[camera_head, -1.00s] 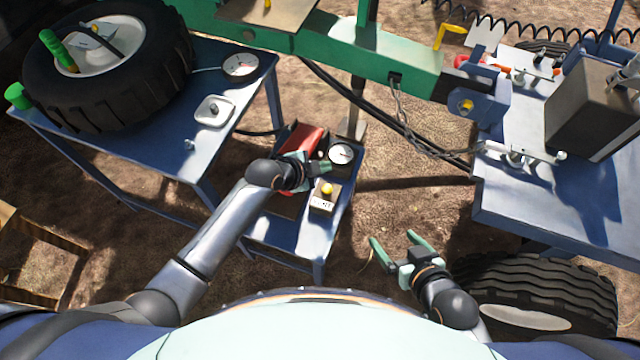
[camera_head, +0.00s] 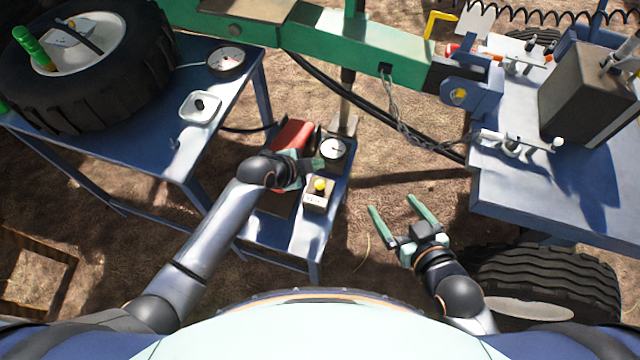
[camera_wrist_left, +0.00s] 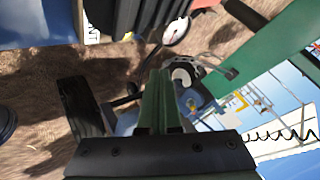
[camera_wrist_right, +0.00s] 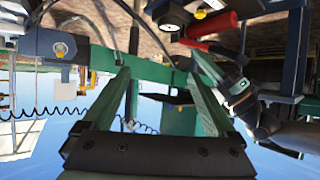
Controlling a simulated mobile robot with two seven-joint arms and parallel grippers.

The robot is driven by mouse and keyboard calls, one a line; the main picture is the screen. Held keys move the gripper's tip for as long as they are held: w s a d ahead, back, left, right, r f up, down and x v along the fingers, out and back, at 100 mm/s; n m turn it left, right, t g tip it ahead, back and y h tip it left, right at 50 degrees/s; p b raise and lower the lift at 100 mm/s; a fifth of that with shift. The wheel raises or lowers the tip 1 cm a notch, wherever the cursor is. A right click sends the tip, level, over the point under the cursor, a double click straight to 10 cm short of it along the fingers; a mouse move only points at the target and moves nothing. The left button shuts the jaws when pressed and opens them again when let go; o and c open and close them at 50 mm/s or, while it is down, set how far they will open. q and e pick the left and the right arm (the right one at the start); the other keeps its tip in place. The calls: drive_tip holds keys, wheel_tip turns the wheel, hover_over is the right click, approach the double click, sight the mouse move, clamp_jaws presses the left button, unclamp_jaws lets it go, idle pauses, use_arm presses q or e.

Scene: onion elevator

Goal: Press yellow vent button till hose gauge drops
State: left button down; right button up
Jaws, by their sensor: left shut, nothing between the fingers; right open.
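The yellow vent button (camera_head: 320,184) sits on top of a small box (camera_head: 318,199) on the small blue stand (camera_head: 300,232). A round white gauge (camera_head: 333,149) stands just behind it; I cannot read its needle. My left gripper (camera_head: 316,164) is shut and empty, above the stand between a red object and the gauge, a little behind the button and apart from it. In the left wrist view its fingers (camera_wrist_left: 158,95) are together. My right gripper (camera_head: 392,218) is open and empty over the ground, right of the stand.
A blue table at left carries a large tyre (camera_head: 90,80), another gauge (camera_head: 226,60) and a white dish (camera_head: 200,107). A blue bench (camera_head: 560,205) stands at right with a dark box (camera_head: 585,95). A green beam (camera_head: 340,50) crosses behind. A tyre (camera_head: 540,285) lies at lower right.

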sight(320, 180)
use_arm(q)
drive_tip(key=shift+f+b, duration=1.4)
drive_tip(key=shift+b, duration=0.05)
use_arm(e)
drive_tip(key=w+r+n+t+y, duration=0.35)
drive_tip(key=r+t, duration=0.35)
drive_tip(key=r, duration=0.9)
use_arm(q)
drive_tip(key=shift+f+b, duration=0.5)
drive_tip(key=shift+b, duration=0.05)
wheel_tip(320, 180, down, 2)
drive_tip(key=shift+f+b, duration=0.15)
drive_tip(key=shift+b, duration=0.7)
drive_tip(key=shift+f, duration=0.2)
use_arm(e)
drive_tip(key=s+a+r+n+t+y, duration=0.1)
drive_tip(key=s+r+n+y, duration=0.2)
drive_tip(key=r, duration=0.4)
drive_tip(key=s+a+r+n+t+y, duration=0.1)
drive_tip(key=s+r+n+t+y, duration=0.1)
drive_tip(key=r, duration=0.5)
drive_tip(key=shift+s+n+y, duration=0.65)
drive_tip(key=shift+s+y, duration=0.3)
drive_tip(key=shift+y, duration=0.8)
use_arm(q)
drive_tip(key=shift+f, duration=0.1)
drive_tip(key=shift+f+b, duration=0.3)
use_arm(e)
drive_tip(key=shift+f, duration=0.1)
